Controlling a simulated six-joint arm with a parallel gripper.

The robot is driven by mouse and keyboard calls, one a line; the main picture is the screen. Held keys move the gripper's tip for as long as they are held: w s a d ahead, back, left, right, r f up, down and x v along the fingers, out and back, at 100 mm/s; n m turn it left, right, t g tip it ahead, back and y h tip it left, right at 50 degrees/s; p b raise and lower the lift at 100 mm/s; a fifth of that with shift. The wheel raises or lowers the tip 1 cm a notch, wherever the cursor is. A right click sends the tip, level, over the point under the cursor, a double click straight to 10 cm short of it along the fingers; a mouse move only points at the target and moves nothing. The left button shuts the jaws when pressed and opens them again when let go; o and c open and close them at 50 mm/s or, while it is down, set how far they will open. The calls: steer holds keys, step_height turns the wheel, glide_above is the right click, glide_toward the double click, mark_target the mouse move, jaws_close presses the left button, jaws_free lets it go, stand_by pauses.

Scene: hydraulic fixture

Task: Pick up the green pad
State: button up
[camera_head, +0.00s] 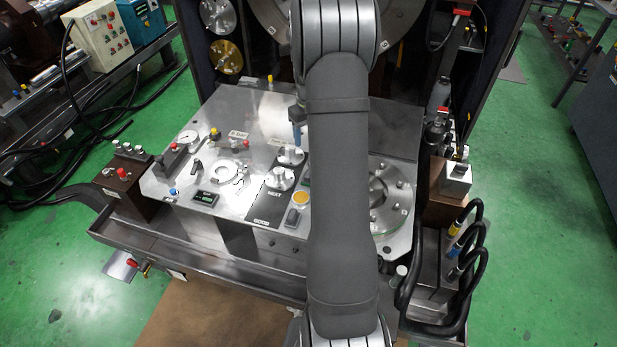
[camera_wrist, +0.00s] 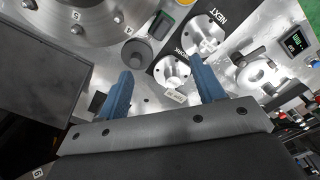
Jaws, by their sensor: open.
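The green pad (camera_wrist: 160,25) shows in the wrist view as a small green-edged piece on the panel near the top, beside the black NEXT strip. In the head view only a sliver of green (camera_head: 306,181) shows, and my arm hides the rest. My gripper (camera_wrist: 162,88) is open, its two blue fingers wide apart with nothing held between them. The pad lies beyond the fingertips in the wrist view, apart from them. In the head view one blue finger (camera_head: 297,126) shows at the left edge of my arm, toward the back of the panel.
A dark round knob (camera_wrist: 137,52) stands close to the pad. Two raised silver fixtures (camera_wrist: 171,73) (camera_wrist: 205,36) stand on the strip nearby. A large bolted flange (camera_wrist: 80,15) lies on the pad's other side. A yellow button (camera_head: 300,198) is close by.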

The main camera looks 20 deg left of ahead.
step_height(320, 180, down, 12)
steer(key=n, duration=0.8)
steer(key=shift+f, duration=0.25)
steer(key=shift+s+a+f, duration=0.1)
steer(key=shift+f, duration=2.55)
steer(key=c, duration=0.8)
